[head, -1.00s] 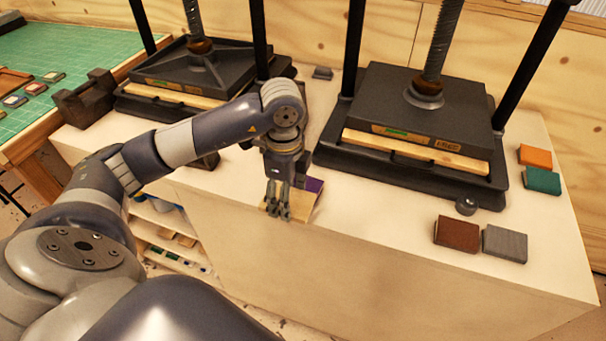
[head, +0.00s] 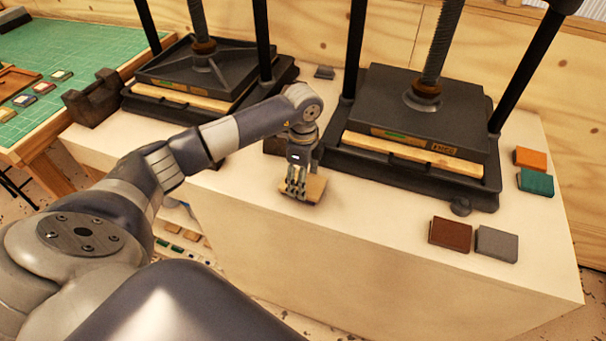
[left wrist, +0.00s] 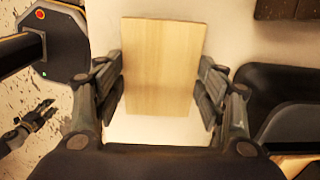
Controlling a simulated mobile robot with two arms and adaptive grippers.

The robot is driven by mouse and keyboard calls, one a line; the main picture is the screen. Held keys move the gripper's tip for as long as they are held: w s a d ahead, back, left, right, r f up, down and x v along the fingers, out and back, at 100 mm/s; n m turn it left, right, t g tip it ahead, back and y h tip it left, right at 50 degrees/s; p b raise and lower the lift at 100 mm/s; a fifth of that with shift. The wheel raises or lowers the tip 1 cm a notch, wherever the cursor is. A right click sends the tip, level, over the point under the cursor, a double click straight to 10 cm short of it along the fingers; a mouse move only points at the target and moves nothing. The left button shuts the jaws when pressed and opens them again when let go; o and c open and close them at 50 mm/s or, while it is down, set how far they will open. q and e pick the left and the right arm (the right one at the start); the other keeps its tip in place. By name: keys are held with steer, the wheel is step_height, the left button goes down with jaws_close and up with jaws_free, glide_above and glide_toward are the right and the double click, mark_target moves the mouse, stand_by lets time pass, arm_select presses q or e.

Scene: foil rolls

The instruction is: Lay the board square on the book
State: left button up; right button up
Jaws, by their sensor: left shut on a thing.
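My left gripper (head: 296,188) is shut on the pale wooden board (head: 316,190), close above the front edge of the white bench top. In the left wrist view the board (left wrist: 163,65) lies between the two fingers (left wrist: 160,90), one at each side edge. The purple book is not visible now; the board and gripper may cover it, and I cannot tell whether the board touches it. What seems to be my right gripper (left wrist: 28,126) shows small and dark at the left of the wrist view; its opening is unclear.
Two black screw presses, left (head: 195,75) and right (head: 415,120), stand behind the gripper. A brown block (head: 450,234), a grey block (head: 496,243), an orange block (head: 533,158) and a green block (head: 535,182) lie at the right. Bench space right of the board is clear.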

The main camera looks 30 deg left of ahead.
arm_select(q)
steer(key=shift+f, duration=0.25)
steer(key=o, duration=1)
steer(key=shift+r, duration=0.1)
steer(key=shift+c, duration=0.2)
steer(key=shift+o, duration=0.6)
arm_select(e)
steer(key=shift+d+f, duration=0.1)
steer(key=shift+d, duration=0.25)
arm_select(q)
steer(key=shift+r, duration=0.1)
